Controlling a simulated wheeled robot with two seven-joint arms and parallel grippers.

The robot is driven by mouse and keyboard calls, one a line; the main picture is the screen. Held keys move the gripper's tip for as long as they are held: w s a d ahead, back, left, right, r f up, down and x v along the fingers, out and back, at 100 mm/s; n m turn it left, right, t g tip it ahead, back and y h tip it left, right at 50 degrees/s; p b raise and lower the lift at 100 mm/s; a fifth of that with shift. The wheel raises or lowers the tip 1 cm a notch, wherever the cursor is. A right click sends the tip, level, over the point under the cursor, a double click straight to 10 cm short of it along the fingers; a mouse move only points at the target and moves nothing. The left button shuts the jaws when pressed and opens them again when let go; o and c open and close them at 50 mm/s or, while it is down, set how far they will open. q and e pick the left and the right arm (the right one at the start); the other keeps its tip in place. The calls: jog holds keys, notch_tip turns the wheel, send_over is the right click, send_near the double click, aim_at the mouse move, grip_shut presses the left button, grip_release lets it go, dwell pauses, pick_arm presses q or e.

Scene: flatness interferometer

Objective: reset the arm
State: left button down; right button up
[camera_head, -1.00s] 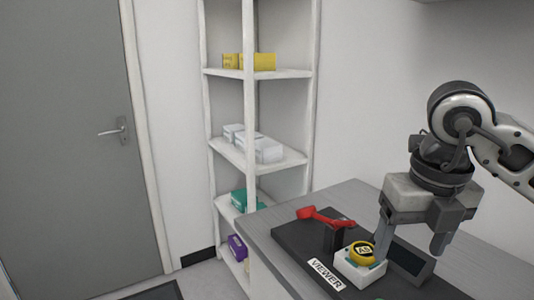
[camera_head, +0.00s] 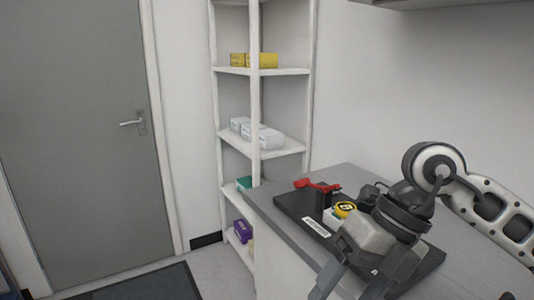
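My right arm comes in from the right, and its gripper (camera_head: 352,284) hangs open and empty at the bottom of the picture, in front of the counter device. The fingers point down, apart from each other, and their tips are at or below the picture's edge. The device has a dark base plate (camera_head: 290,206) with a "VIEWER" label (camera_head: 316,227). A red lever (camera_head: 318,185) lies roughly level on top of a dark post (camera_head: 323,200). A white block with a yellow round top (camera_head: 345,209) stands beside it, partly hidden by my gripper. My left gripper is not in view.
The grey counter (camera_head: 270,222) carries the device. A white shelf unit (camera_head: 254,110) with yellow, white, teal and purple boxes stands behind it. A closed grey door (camera_head: 85,130) is at the left, with a dark mat (camera_head: 150,284) on clear floor.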

jog(key=s+a+r+m+g+y, duration=0.1)
jog(key=s+a+r+m+y, duration=0.1)
jog(key=a+y, duration=0.45)
jog(key=s+a+r+m+g+y, duration=0.1)
jog(key=s+a+r+y, duration=0.1)
jog(key=a+y, duration=0.45)
jog(key=w+d+f+m+t+h, duration=0.45)
jog(key=f+m+t, duration=0.25)
jog(key=m+t, duration=0.5)
jog(key=w+d+f+m+t+h, duration=0.35)
jog(key=d+f+m+t, duration=0.45)
jog(key=m, duration=0.6)
jog(key=s+d+f+m+g+h, duration=0.2)
jog(key=s+f, duration=0.4)
jog(key=f, duration=0.4)
jog(key=s+d+f+m+g+h, duration=0.2)
jog(key=s+f+m+g+h, duration=0.2)
jog(key=f, duration=0.7)
jog(key=s+m+h, duration=0.1)
jog(key=s, duration=0.1)
jog(key=shift+s+d+h, duration=0.3)
jog(key=shift+d, duration=0.05)
jog(key=shift+r, duration=0.1)
